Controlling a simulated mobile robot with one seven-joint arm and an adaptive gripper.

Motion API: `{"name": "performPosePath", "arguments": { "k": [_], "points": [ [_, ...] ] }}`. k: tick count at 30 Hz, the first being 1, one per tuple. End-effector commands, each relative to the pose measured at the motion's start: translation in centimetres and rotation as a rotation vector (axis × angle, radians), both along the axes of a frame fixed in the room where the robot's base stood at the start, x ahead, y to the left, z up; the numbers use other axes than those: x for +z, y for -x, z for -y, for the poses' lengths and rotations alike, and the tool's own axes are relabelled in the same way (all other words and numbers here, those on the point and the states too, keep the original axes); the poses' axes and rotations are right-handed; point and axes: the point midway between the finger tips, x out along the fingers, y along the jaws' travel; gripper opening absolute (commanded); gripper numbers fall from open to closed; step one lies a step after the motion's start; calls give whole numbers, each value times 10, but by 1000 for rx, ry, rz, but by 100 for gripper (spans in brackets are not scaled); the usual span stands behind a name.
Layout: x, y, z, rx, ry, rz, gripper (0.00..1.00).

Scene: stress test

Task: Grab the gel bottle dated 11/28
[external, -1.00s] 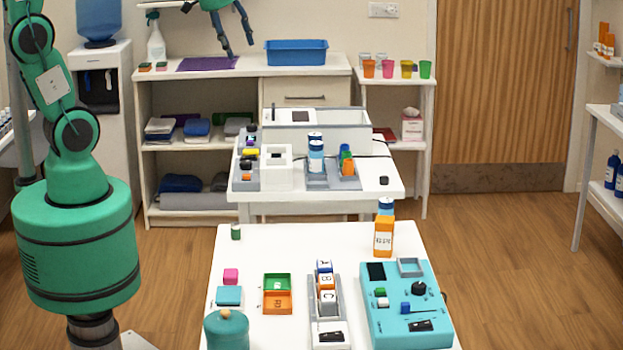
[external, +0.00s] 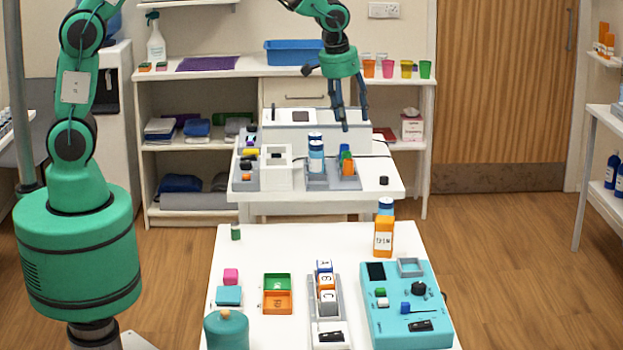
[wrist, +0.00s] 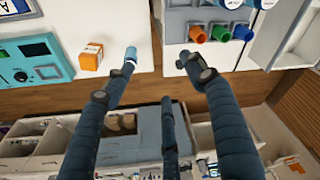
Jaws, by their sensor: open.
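My gripper (external: 345,105) hangs open and empty above the back of the rear table, its fingers pointing down. In the wrist view the open gripper (wrist: 158,58) has its fingers spread. An orange container with a white label (external: 384,238) stands at the far right of the near table; its label is too small to read surely. It also shows in the wrist view (wrist: 91,56). A blue-and-white bottle (external: 386,205) stands behind it, partly hidden. Another blue-and-white bottle (external: 316,158) stands on the rear table. I cannot read a date of 11/28 on any of them.
A teal device (external: 407,305) and letter blocks in a grey rack (external: 325,290) lie on the near table. The rear table (external: 370,192) holds a white box (external: 276,170) and trays. Blue bottles (external: 612,170) stand on the right shelf. The near table's back middle is clear.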

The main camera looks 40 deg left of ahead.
Motion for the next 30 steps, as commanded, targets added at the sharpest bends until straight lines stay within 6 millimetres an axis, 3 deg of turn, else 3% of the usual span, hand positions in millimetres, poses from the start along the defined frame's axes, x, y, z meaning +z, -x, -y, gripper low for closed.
{"name": "performPosePath", "arguments": {
  "k": [1, 6, 12, 18, 30],
  "points": [
    [-18, -2, 17, -7, -6, -9, 56],
    [-67, -5, 67, -16, -19, -29, 56],
    [-106, -4, 104, -21, -29, -43, 56],
    [-119, -3, 117, -21, -32, -47, 56],
    [-121, -3, 116, -21, -33, -48, 56]
  ]
}}
